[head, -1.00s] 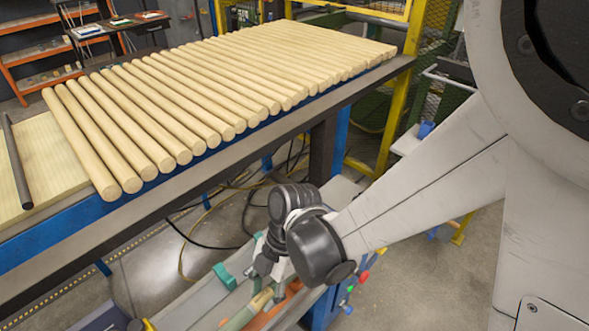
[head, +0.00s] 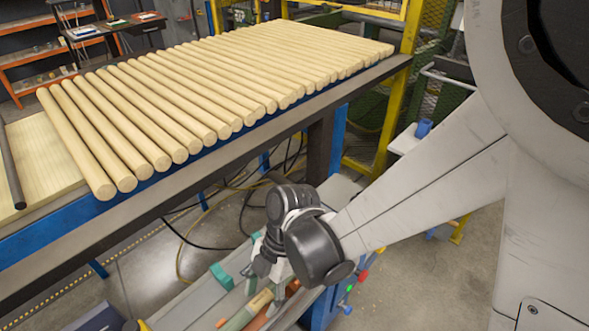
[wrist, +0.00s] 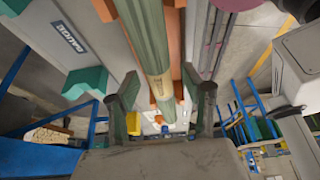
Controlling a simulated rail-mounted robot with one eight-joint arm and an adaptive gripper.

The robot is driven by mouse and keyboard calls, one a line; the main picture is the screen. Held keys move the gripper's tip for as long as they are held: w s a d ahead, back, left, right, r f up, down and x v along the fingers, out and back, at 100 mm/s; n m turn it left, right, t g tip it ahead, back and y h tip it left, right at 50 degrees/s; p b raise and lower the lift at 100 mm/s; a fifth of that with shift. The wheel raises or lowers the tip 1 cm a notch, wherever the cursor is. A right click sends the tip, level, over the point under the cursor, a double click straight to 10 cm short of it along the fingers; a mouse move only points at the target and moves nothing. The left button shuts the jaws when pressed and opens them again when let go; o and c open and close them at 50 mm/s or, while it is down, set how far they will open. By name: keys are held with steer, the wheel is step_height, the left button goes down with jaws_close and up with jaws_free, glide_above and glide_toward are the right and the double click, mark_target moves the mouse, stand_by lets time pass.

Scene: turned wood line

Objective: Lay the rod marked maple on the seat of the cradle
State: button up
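A long green rod (wrist: 152,45) with a bare tan section near one end runs away from my gripper in the wrist view. Marks on the tan part are too small to read, so I cannot tell whether it says maple. The green rod also shows in the head view (head: 238,318), partly hidden by my wrist. My gripper (wrist: 167,98) is open, with one finger on each side of the rod's near end and gaps visible on both sides. An orange piece (wrist: 174,20) lies under or beside the rod; I cannot tell whether it is the cradle.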

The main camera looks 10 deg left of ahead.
steer(key=shift+s+r, duration=0.15)
steer(key=shift+s, duration=0.1)
steer(key=shift+r+p, duration=0.5)
steer(key=shift+p, duration=0.2)
steer(key=v, duration=1.1)
steer(key=w+d+r+m+t+p, duration=0.1)
steer(key=w+d+r+m+t, duration=0.3)
steer(key=d+m, duration=0.4)
steer(key=d+r+m+t+h, duration=0.1)
steer(key=d+r+m+t, duration=0.2)
steer(key=d+m, duration=0.8)
steer(key=d+r+m+t+h, duration=0.1)
steer(key=d+r+m+t, duration=0.3)
steer(key=d+m, duration=0.6)
steer(key=shift+s+d+r+m, duration=0.25)
steer(key=shift+d+r+m, duration=0.2)
steer(key=shift+d, duration=1)
